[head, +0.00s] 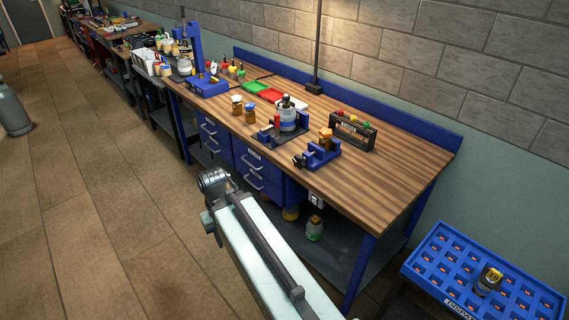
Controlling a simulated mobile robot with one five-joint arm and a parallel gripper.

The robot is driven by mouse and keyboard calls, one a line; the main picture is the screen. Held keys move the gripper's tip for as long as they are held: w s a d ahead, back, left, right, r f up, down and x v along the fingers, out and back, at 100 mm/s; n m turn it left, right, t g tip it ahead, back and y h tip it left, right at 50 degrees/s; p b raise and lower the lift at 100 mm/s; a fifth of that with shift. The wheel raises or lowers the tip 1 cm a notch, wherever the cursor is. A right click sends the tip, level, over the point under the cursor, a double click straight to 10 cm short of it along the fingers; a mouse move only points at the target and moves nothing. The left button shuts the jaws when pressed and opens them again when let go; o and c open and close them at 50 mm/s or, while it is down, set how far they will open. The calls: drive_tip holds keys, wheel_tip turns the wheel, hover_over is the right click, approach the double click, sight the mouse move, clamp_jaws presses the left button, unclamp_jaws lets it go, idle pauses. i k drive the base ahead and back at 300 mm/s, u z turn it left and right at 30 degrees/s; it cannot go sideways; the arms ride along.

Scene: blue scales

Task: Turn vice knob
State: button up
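A small blue vice (320,156) stands near the front edge of the wooden workbench. Its dark knob (299,161) points toward the front left, over the bench edge. A jar with an orange-brown top (326,138) shows at the vice; I cannot tell whether it is clamped or stands behind. My arm reaches up from the bottom of the head view, in front of the bench and left of the vice. I see no gripper fingers, and nothing of mine touches the knob.
Two jars (243,107) stand further left. The bench's right end is clear. A blue slotted tray (475,268) is at lower right.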

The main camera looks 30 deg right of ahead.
sight(298, 161)
drive_tip(key=u, duration=0.4)
drive_tip(key=i, duration=1)
drive_tip(key=z, duration=0.05)
